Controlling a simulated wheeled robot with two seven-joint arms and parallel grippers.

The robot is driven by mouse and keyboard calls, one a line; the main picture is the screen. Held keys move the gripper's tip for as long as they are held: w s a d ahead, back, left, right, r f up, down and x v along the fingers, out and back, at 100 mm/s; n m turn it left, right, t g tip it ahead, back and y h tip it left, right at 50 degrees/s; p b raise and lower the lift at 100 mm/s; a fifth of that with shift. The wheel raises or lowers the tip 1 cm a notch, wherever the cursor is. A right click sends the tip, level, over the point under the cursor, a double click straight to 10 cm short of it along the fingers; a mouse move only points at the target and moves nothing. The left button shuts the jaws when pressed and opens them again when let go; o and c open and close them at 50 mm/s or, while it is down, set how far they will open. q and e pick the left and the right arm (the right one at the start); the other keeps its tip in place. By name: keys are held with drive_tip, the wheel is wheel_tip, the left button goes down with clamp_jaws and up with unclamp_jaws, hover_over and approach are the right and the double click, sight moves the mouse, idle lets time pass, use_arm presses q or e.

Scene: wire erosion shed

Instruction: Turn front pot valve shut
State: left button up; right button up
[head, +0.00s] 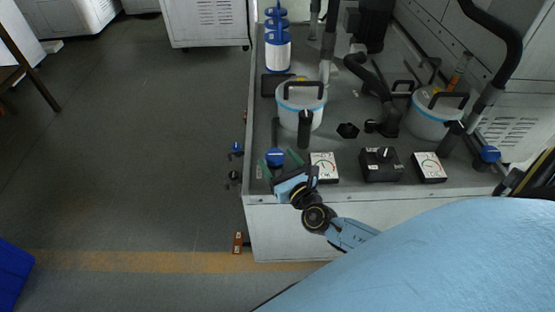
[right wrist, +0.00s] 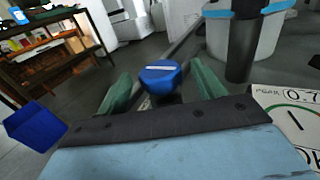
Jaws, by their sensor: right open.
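A blue valve knob (head: 275,157) with a white line across its top stands at the left front of the bench, near the nearer pot (head: 301,103). My right gripper (head: 278,160) is open, with its green fingers on either side of this knob. In the right wrist view the knob (right wrist: 160,76) sits between the fingers, with visible gaps on both sides. The white line runs roughly crosswise between the fingers. A second blue valve knob (head: 489,154) stands at the right, near the other pot (head: 436,112). My left gripper is not in view.
White gauges (head: 324,167) and (head: 429,167) and a black switch box (head: 381,164) line the bench front (head: 220,198). A dark upright pipe (right wrist: 242,48) stands close to the right finger. Blue-white filter canisters (head: 277,50) stand at the back. Floor at left is open.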

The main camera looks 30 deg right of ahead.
drive_tip(key=shift+w, duration=0.45)
drive_tip(key=shift+c, duration=0.2)
drive_tip(key=c, duration=1)
drive_tip(key=shift+o, duration=0.2)
